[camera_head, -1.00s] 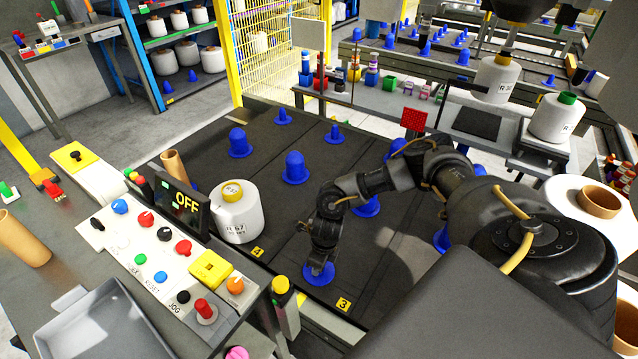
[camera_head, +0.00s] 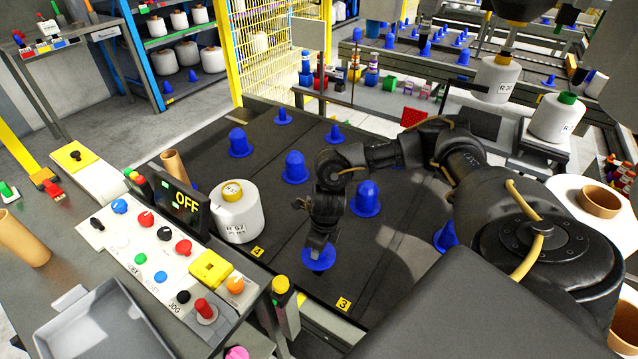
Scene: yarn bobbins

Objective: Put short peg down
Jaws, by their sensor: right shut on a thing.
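My right gripper (camera_head: 320,246) points down over the front of the dark belt (camera_head: 275,268) and is shut on a blue peg (camera_head: 318,262). Only the round blue base of this peg shows clearly; its upper part is hidden by the fingers. I cannot tell whether its base touches the belt or hangs just above it. Other blue pegs stand upright on the belt: a tall one (camera_head: 294,168) in the middle, one (camera_head: 366,198) just right of my gripper, and short ones (camera_head: 334,134) at the back. My left gripper is not in view.
A white yarn bobbin (camera_head: 237,212) stands at the belt's left, beside the control panel (camera_head: 152,250) with its OFF display. A yellow-topped post (camera_head: 284,300) stands at the front edge. Bare belt lies between the bobbin and my gripper.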

